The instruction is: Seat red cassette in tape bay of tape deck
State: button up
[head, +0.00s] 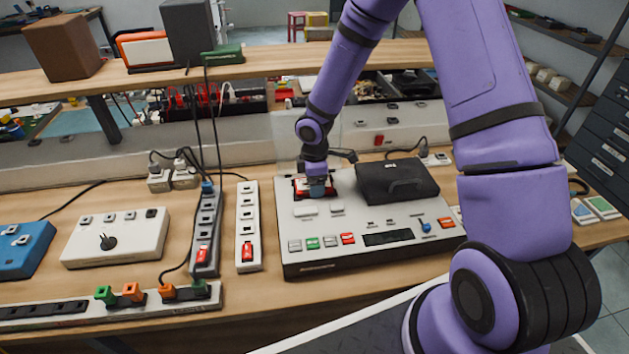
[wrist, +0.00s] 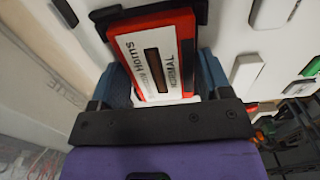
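The tape deck (head: 345,228) is a wide pale unit on the bench, with coloured buttons along its front. My gripper (head: 316,186) points down at the tape bay (head: 299,180) in its back left part. The red cassette (wrist: 180,58), with a white label, lies between my blue fingers in the wrist view, and both fingers appear to touch its sides. Its red edge shows under the gripper in the head view (head: 300,193). Dark bay edges show around the cassette's far end in the wrist view. Whether it lies flat on the bay floor is hidden.
A clear raised lid (head: 291,135) stands behind the bay. A black lidded block (head: 398,181) sits on the deck's right part. Power strips (head: 248,226) and a white control box (head: 117,236) are to the left. A shelf (head: 140,80) runs behind.

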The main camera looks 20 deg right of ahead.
jog(key=o, duration=0.4)
jog(key=shift+r, duration=0.1)
notch_tip(320, 180, up, 17)
jog(key=shift+f, duration=0.2)
dwell(1.1)
dwell(0.8)
